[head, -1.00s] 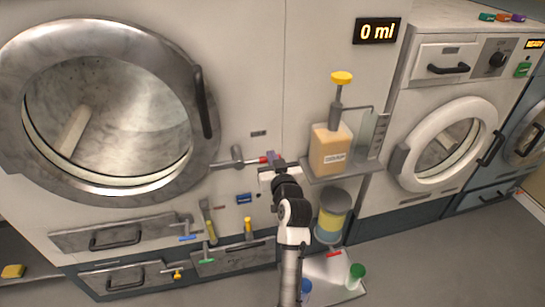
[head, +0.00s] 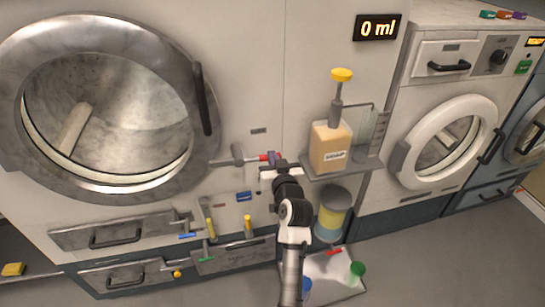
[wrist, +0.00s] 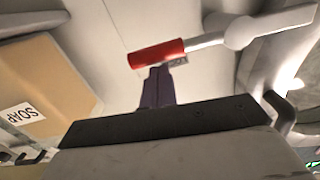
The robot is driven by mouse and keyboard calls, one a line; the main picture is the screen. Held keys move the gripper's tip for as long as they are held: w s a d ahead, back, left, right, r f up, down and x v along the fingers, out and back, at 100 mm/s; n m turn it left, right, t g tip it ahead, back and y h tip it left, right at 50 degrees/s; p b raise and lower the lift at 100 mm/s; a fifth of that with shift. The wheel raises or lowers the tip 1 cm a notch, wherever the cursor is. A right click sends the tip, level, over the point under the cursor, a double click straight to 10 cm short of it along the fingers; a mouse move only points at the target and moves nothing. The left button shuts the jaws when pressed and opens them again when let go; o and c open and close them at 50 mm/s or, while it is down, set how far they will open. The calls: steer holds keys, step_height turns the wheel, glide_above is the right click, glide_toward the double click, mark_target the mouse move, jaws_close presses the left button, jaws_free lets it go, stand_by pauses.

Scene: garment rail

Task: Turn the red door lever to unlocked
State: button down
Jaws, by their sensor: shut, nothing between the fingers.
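The red-gripped door lever (head: 263,158) sits on the machine front, right of the big round door (head: 105,190). Its grey shaft runs roughly level, left from the red grip to a grey pivot (head: 237,153). In the wrist view the red grip (wrist: 156,54) lies across the upper middle, with the pale shaft and pivot (wrist: 240,32) to its right. My gripper (head: 274,158) is shut and empty at the red end. In the wrist view its purple fingertips (wrist: 157,84) are together by the grip's edge; I cannot tell whether they touch it.
A soap dispenser (head: 329,148) on a grey shelf (head: 345,168) stands close to the right of my gripper. Below it is a yellow and grey canister (head: 331,215). Small coloured valve handles (head: 248,224) are lower left. A display (head: 377,28) reads 0 ml.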

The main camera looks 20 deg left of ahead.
steer(key=s+a+f+m, duration=0.1)
steer(key=a+f+m, duration=0.1)
steer(key=f+m, duration=0.3)
steer(key=s+a+f+m+y+p, duration=0.1)
steer(key=s+a+f+m, duration=0.1)
steer(key=f+m, duration=0.4)
steer(key=shift+s+a+m, duration=0.25)
steer(key=shift+a+m, duration=0.4)
steer(key=shift+m, duration=1.75)
